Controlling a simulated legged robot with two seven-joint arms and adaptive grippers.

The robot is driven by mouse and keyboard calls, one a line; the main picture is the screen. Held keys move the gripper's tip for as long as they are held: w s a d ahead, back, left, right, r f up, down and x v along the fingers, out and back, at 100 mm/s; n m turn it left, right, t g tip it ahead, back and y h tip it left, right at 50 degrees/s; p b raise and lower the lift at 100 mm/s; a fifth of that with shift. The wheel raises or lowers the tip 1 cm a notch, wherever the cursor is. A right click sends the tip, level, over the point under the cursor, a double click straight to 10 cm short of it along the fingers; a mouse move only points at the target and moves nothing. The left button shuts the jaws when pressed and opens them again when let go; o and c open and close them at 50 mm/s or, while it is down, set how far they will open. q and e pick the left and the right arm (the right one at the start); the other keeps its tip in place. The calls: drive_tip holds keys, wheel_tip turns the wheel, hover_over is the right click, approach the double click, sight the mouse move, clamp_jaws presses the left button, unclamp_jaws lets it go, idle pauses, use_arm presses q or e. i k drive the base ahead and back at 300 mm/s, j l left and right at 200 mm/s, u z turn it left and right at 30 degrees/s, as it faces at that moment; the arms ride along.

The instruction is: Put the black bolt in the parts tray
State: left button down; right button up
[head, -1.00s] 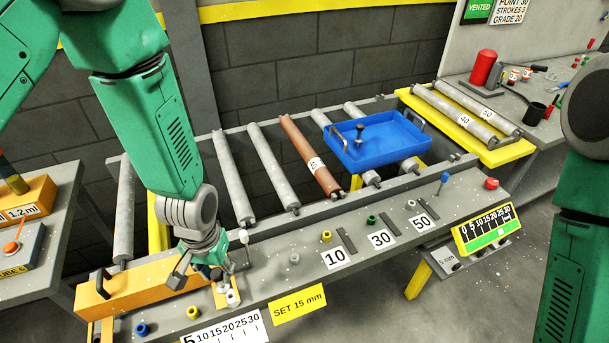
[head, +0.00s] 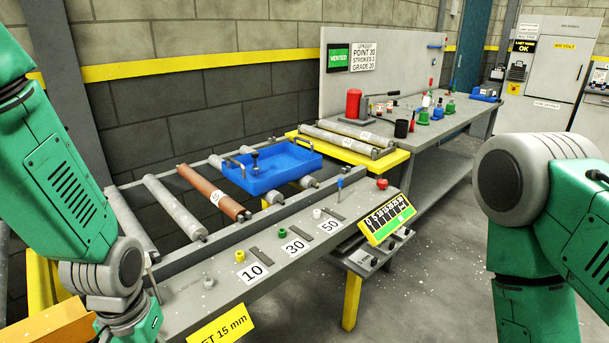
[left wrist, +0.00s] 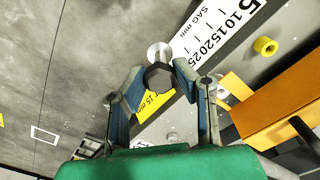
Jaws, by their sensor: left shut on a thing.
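My left gripper (left wrist: 160,82) shows in the left wrist view, its two fingers closed on a dark faceted piece that looks like the head of the black bolt (left wrist: 160,76). Its shank is hidden from this angle. In the head view the left wrist is at the bottom left and the fingers are out of frame. The blue tray (head: 285,179), which looks like the parts tray, rests on the rollers.
The grey bench rail carries a yellow ring (head: 240,256), a green ring (head: 283,232) and a blue-handled lever (head: 339,186). A brown roller (head: 214,193) lies left of the tray. A yellow stand (head: 388,163) with grey rollers is behind it. A white round piece (left wrist: 160,53) is near my left fingers.

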sight(292, 162)
drive_tip(key=i+z, duration=0.35)
drive_tip(key=i+j+z, duration=0.1)
drive_tip(key=z, duration=0.3)
drive_tip(key=i+j+z, duration=0.2)
drive_tip(key=z, duration=0.15)
